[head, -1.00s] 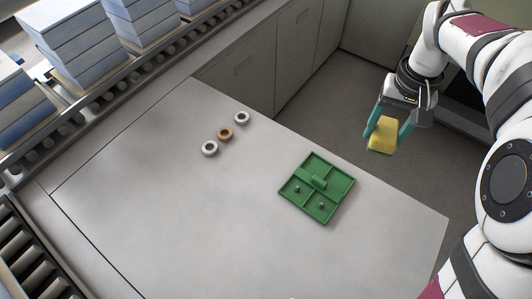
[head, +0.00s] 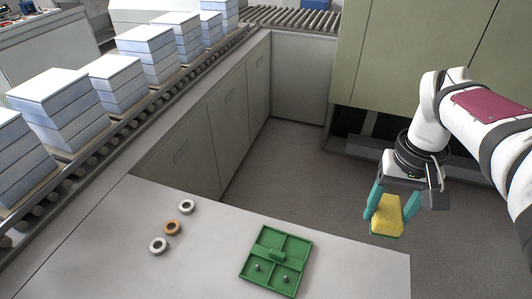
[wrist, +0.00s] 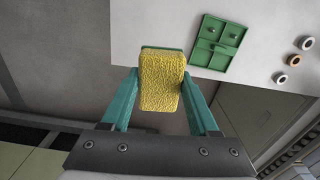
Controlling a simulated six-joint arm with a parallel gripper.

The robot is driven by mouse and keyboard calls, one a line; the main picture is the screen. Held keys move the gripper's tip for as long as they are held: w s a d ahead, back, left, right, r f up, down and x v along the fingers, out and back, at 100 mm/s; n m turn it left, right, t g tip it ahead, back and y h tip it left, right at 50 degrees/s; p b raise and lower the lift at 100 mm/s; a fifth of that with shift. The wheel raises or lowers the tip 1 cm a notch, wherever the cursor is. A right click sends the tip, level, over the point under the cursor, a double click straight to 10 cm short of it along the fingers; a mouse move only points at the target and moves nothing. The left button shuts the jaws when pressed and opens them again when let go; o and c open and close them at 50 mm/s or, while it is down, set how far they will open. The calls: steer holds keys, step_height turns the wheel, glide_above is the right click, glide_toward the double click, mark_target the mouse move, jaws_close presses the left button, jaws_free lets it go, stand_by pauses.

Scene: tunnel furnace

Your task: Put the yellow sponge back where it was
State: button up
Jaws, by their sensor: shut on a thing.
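My gripper (head: 386,211) is shut on the yellow sponge (head: 387,215), one teal finger on each side. In the wrist view the sponge (wrist: 161,82) sits upright between the fingers, with a thin green layer along its far edge. In the head view the gripper and sponge hang over the floor, to the right of the green tray (head: 247,273) and beyond the table's back edge. The tray also shows in the wrist view (wrist: 213,58), beyond the sponge and to its right.
The grey table (head: 200,272) holds two white rings (head: 187,207) and an orange ring (head: 172,228) left of the tray. The tray has small pegs and a green block in it. Stacks of blue-white slabs (head: 60,108) stand on a roller conveyor at the left. Cabinets line the back.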

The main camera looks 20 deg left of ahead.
steer(key=a+f+n, duration=0.6)
steer(key=a, duration=0.3)
steer(key=n, duration=1.1)
glide_above(203, 288)
steer(key=f, duration=1.7)
steer(key=shift+w+d, duration=0.25)
steer(key=shift+d, duration=0.1)
steer(key=f, duration=0.3)
steer(key=shift+s+a+f, duration=0.25)
steer(key=shift+a+f, duration=0.15)
steer(key=shift+f, duration=0.35)
steer(key=o, duration=1.3)
steer(key=shift+f, duration=0.1)
